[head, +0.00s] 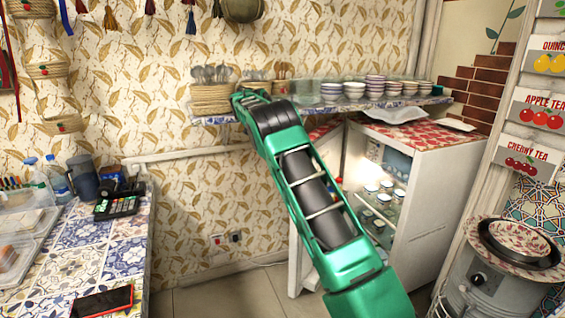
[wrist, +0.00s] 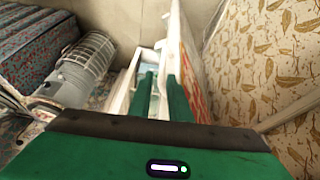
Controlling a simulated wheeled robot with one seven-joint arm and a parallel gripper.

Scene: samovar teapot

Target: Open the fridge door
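The white fridge (head: 433,195) stands against the back wall in the head view, with a red patterned cover on its top. Its door (head: 299,262) stands open on the left, partly hidden by my green arm. The lit inside shows shelves with small cups. My gripper (wrist: 161,78) shows in the wrist view as two green fingers with a gap between them. It looks open and empty. A white panel (wrist: 175,42) of the fridge is close by the fingers; I cannot tell whether they touch it. In the head view the gripper is hidden.
A shelf (head: 215,118) with bowls and cutlery baskets runs along the wall. A tiled counter (head: 120,254) with a phone and card reader is on the left. A metal samovar (head: 490,288) stands at the right, close to the fridge. Floor (head: 215,295) is clear between.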

